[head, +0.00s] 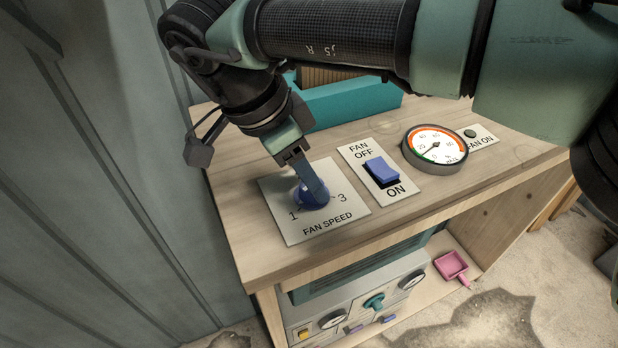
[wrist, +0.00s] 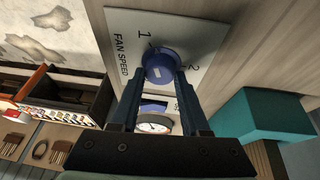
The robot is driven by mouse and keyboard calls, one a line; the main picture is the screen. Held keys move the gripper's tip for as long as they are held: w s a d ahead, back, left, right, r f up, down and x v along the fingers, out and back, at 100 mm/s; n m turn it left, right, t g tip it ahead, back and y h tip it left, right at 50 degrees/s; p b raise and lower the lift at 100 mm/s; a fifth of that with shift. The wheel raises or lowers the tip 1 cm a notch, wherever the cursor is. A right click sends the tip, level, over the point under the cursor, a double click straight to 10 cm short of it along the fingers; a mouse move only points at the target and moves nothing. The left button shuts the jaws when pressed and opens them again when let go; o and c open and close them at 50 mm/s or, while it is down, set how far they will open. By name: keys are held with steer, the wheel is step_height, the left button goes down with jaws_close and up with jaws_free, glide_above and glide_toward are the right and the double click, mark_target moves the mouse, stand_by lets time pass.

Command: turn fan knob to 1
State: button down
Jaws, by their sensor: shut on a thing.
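The blue fan knob (head: 309,196) sits on the white "FAN SPEED" plate (head: 345,218) at the left of the wooden tabletop. In the head view the plate shows marks 1 and 3. My gripper (head: 313,188) reaches down from above and is shut on the knob. In the wrist view my gripper's two fingers (wrist: 164,82) hold the knob (wrist: 160,65) between their tips, and marks 1 and 2 show on the plate (wrist: 200,32). The fingers partly cover the knob in the head view, and I cannot tell which number it points to.
Right of the plate are a blue fan switch (head: 382,171), a round gauge (head: 435,146) and a "FAN ON" lamp (head: 470,133). A teal box (head: 352,103) stands behind. A grey wall (head: 110,180) is close on the left. A pink scoop (head: 452,265) lies below.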

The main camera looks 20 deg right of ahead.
steer(key=shift+n+t+b, duration=0.35)
steer(key=shift+n+t, duration=0.05)
steer(key=shift+n, duration=0.7)
steer(key=shift+c, duration=1.9)
jaws_free()
steer(key=p+v, duration=0.8)
steer(key=v, duration=0.5)
